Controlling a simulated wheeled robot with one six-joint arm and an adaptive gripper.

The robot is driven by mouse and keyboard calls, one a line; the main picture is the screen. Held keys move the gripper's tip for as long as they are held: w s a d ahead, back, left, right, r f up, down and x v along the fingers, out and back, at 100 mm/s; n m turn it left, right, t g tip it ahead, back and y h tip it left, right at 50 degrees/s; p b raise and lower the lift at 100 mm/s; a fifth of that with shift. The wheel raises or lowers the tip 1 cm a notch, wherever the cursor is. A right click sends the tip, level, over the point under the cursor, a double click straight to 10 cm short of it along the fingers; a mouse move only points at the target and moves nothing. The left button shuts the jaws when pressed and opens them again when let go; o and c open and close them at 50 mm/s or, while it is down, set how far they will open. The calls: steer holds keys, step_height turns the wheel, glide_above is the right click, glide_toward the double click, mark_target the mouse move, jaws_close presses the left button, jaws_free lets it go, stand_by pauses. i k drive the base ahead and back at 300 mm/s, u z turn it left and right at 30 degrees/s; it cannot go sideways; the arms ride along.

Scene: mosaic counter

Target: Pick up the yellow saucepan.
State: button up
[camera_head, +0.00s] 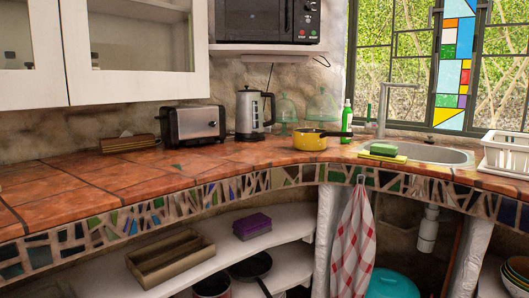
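The yellow saucepan (309,142) stands upright on the tiled mosaic counter (218,160), near the front edge and left of the sink. Its dark handle points right, toward the sink. The inside of the pan is hard to make out from here. My gripper is not in view.
The counter's left front is clear.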

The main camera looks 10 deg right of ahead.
mark_target(312, 140)
steer(key=u, duration=0.85)
steer(key=i, duration=0.8)
steer(key=z, duration=0.25)
